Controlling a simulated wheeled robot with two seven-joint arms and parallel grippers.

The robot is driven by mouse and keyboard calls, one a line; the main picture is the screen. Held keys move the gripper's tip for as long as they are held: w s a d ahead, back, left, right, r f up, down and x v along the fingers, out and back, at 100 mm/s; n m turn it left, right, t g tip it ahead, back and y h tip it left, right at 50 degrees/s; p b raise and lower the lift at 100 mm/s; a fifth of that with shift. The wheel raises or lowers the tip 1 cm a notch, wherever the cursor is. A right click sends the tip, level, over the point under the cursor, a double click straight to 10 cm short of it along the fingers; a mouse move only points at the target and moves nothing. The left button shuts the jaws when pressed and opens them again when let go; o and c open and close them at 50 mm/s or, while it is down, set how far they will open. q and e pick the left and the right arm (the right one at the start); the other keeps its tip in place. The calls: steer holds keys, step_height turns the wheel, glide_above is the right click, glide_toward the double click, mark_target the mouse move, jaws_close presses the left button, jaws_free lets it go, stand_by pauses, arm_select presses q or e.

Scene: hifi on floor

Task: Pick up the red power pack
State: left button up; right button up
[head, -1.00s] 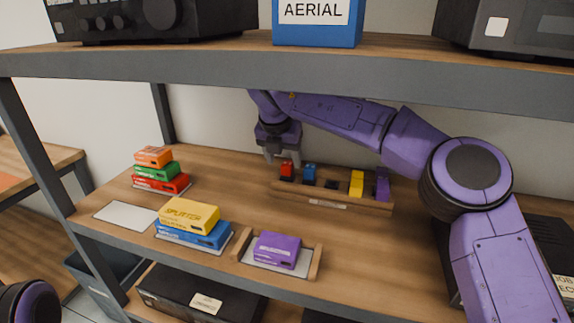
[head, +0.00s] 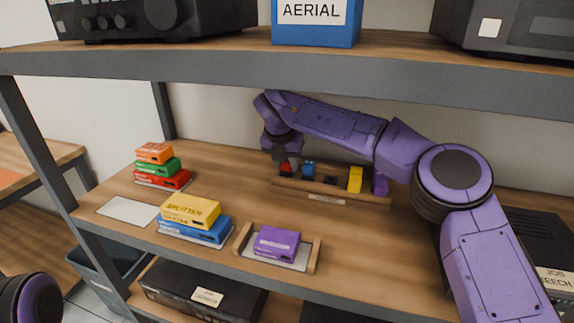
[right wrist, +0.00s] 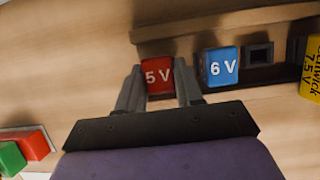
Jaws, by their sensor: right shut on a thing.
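The red power pack (right wrist: 158,76), marked "5 V", sits at the left end of the wooden rack (head: 330,194) on the middle shelf. In the head view the red pack (head: 286,169) is partly hidden by my gripper. My right gripper (right wrist: 158,88) reaches down from above with a finger on each side of the red pack and is shut on it. It also shows in the head view (head: 286,160). The pack is still at its place in the rack. My left gripper is not in view; only a part of my left arm shows at the lower left.
Stacked coloured boxes (head: 190,211) stand left and front. The upper shelf (head: 300,72) hangs above my arm.

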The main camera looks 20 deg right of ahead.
step_height(320, 180, up, 4)
steer(key=shift+f, duration=0.15)
steer(key=s+a+b, duration=0.2)
steer(key=s, duration=0.1)
steer(key=s+a+b, duration=0.1)
steer(key=shift+s+f, duration=0.35)
steer(key=s+a+b, duration=0.1)
steer(key=s+a, duration=0.1)
steer(key=s, duration=0.1)
steer(key=s+a, duration=0.2)
steer(key=s, duration=0.1)
steer(key=s+a+b, duration=0.1)
steer(key=s+a, duration=0.1)
steer(key=s, duration=0.1)
steer(key=shift+s+a+r+b, duration=0.1)
steer(key=shift+a+r+b, duration=0.1)
steer(key=shift+b, duration=0.1)
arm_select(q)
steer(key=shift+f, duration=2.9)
arm_select(e)
steer(key=shift+s+a, duration=0.35)
steer(key=shift+s, duration=0.15)
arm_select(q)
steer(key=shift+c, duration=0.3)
